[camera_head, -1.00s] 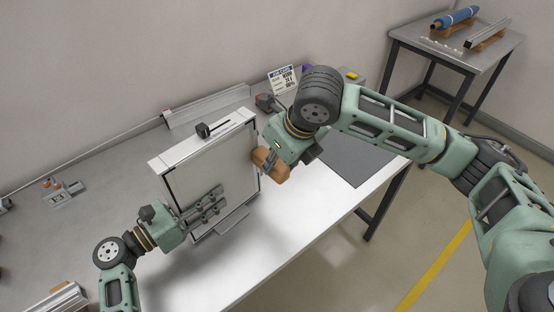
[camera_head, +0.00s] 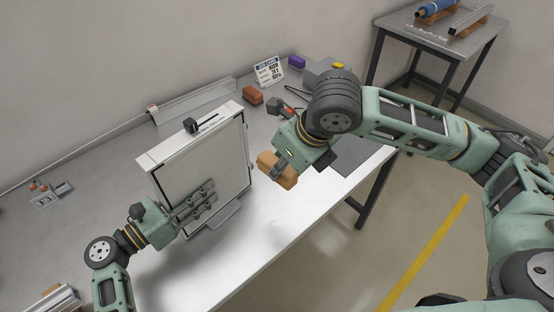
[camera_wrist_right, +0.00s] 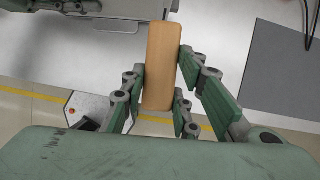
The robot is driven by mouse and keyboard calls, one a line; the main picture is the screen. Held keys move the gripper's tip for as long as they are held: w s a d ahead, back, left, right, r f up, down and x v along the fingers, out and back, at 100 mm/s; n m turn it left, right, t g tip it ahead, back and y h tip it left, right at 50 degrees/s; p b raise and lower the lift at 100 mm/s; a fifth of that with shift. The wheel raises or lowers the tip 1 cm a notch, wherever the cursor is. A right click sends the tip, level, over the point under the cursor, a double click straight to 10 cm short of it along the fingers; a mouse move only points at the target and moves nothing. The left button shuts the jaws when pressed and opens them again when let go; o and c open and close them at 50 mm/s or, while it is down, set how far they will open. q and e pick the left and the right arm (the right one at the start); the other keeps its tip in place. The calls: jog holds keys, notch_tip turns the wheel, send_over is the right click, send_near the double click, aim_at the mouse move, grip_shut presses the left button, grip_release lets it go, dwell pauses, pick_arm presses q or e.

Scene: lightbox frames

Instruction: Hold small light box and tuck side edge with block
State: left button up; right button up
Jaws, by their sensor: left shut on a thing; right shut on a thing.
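The small light box (camera_head: 205,165) stands upright on the bench, a pale panel in a thin dark-edged frame with a white top bar. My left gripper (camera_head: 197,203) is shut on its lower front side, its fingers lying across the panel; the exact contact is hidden. My right gripper (camera_head: 284,166) is shut on an orange-tan block (camera_head: 277,171), held in the air to the right of the box's side edge with a gap between. In the right wrist view the block (camera_wrist_right: 162,60) sits upright between both fingers, near a grey-white part of the box (camera_wrist_right: 100,8).
A long metal rail (camera_head: 195,103) lies behind the box. A brown block (camera_head: 252,96), a job card (camera_head: 268,70) and a purple item (camera_head: 297,62) are at the back. A dark mat (camera_head: 352,157) lies right. The front bench edge is clear.

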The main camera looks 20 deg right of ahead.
dwell(0.3)
pick_arm(q)
jog(key=o, duration=1.4)
jog(key=shift+a, duration=0.1)
